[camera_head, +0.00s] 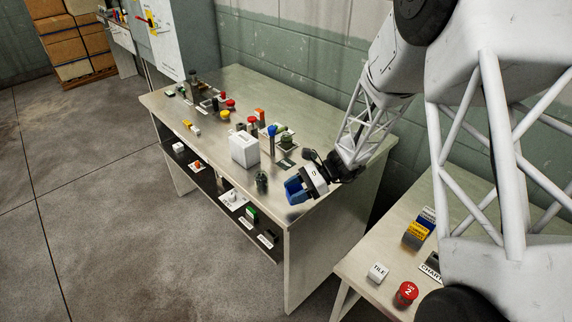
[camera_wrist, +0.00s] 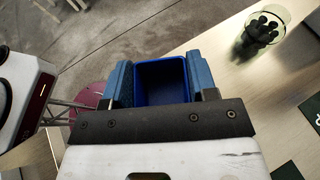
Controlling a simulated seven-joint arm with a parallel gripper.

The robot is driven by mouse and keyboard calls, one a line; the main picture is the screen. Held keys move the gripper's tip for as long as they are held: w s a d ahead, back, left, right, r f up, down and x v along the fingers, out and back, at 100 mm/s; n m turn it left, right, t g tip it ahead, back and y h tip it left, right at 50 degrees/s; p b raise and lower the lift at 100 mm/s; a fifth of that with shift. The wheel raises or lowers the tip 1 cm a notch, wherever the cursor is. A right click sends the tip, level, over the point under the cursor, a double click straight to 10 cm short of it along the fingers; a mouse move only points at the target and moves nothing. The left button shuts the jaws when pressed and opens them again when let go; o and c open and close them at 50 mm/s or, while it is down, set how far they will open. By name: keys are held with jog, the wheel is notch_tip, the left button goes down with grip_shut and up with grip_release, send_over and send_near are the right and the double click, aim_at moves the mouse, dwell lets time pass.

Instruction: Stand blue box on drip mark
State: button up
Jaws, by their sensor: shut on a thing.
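My gripper (camera_head: 304,187) is shut on the blue box (camera_head: 293,191) near the right front part of the metal table. In the wrist view the blue box (camera_wrist: 162,82) is open-topped and hollow, and sits between my two blue finger pads (camera_wrist: 160,68). The box seems to be held above the tabletop, but the gap under it is hard to judge. I cannot pick out a drip mark for certain. A dark green patch (camera_head: 287,163) lies on the tabletop behind the gripper, and its marking is too small to read.
A clear jar of dark balls (camera_wrist: 262,28) stands near the box; it also shows in the head view (camera_head: 262,183). A white block-like container (camera_head: 244,150) and a green-dark jar (camera_head: 288,141) stand further back. Several small coloured items crowd the table's far left.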

jog(key=w+m+t, duration=0.2)
jog(key=m+t, duration=0.1)
jog(key=w+m+t+y, duration=0.1)
jog(key=t, duration=0.1)
jog(key=shift+w+a+r, duration=0.15)
jog(key=shift+a+r, duration=0.15)
jog(key=shift+a, duration=0.05)
jog(key=shift+w+d+m+t, duration=0.15)
jog(key=shift+w+m+t, duration=0.65)
jog(key=shift+m+t, duration=0.4)
jog(key=shift+w+d+r+m+t+h, duration=0.1)
jog(key=shift+w+d+m+t+h, duration=0.15)
jog(key=shift+w+m+t, duration=0.3)
jog(key=shift+w+d+m+t+h, duration=0.15)
jog(key=shift+w+m+t+h, duration=0.15)
jog(key=shift+m+t, duration=0.3)
jog(key=shift+w, duration=0.15)
send_over(285, 163)
jog(key=shift+f, duration=0.75)
jog(key=shift+f, duration=1.75)
jog(key=shift+f, duration=0.1)
